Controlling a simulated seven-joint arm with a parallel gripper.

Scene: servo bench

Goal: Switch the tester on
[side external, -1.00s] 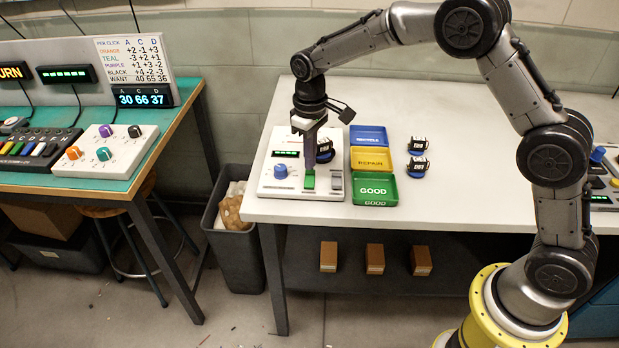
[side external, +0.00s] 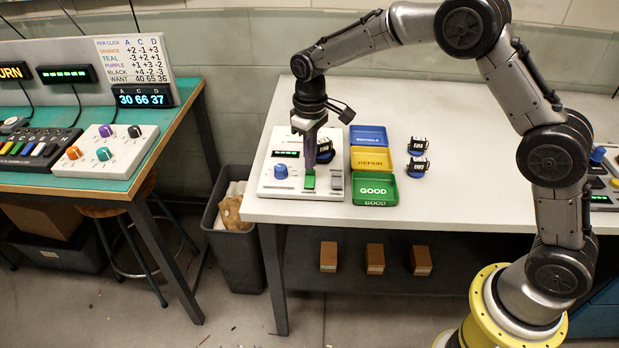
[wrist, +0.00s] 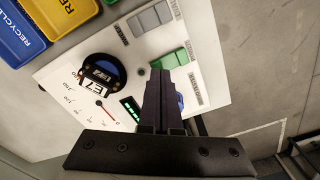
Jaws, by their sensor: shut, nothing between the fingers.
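The tester is a white panel (side external: 267,190) at the left end of the white bench; it also fills the middle of the wrist view (wrist: 75,133). It carries a blue knob (side external: 281,171), a lit green bar display (wrist: 132,108), a green rocker switch (side external: 309,181), a grey switch (side external: 336,181) and a dial (wrist: 102,106). The green switch also shows in the wrist view (wrist: 168,60). A servo (wrist: 97,74) sits in the tester's round holder. My gripper (side external: 309,168) is shut and empty, pointing down just above the green switch. Contact with it cannot be told.
Blue (side external: 369,137), yellow (side external: 371,161) and green (side external: 375,190) trays stand right of the tester. Two servos (side external: 418,146) (side external: 418,168) lie beyond them. Another bench with a control box (side external: 104,151) stands at left.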

